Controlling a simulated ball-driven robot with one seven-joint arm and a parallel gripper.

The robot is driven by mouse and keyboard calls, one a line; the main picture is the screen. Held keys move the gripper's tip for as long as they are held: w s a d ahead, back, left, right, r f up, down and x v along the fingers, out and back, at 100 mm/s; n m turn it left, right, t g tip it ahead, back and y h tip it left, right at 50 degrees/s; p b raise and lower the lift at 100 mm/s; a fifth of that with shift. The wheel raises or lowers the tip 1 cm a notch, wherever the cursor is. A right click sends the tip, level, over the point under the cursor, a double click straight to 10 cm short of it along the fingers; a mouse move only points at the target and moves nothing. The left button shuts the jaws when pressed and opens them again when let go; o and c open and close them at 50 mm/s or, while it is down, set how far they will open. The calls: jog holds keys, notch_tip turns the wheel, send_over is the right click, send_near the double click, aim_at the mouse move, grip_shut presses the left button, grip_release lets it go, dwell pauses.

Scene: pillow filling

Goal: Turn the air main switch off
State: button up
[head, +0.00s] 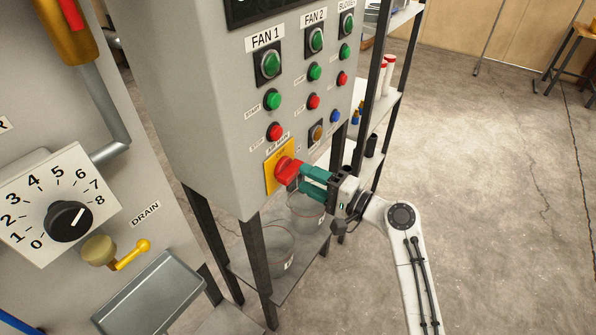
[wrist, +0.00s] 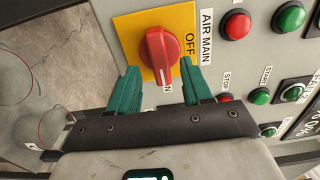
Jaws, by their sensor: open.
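The air main switch is a red rotary knob (head: 286,169) on a yellow plate (head: 271,180), low on the grey control panel. In the wrist view the knob (wrist: 159,55) lies lengthwise up and down, its lower end by the partly hidden ON mark. The OFF mark (wrist: 188,42) is at the plate's right. My gripper (head: 304,181) is at the knob with teal fingers. In the wrist view the gripper (wrist: 161,72) is open, one fingertip on each side of the knob's lower end. Gaps show there; contact is not visible.
The panel (head: 215,130) has green and red buttons (head: 274,132) just above the switch. A shelf rack (head: 385,110) stands close behind it. Clear containers (head: 267,250) sit on the shelf below. A dial (head: 70,221) and yellow drain valve (head: 132,254) are left.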

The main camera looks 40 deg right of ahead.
aim_at(297, 175)
jog(key=shift+x, duration=1.75)
jog(key=shift+c, duration=0.4)
grip_shut()
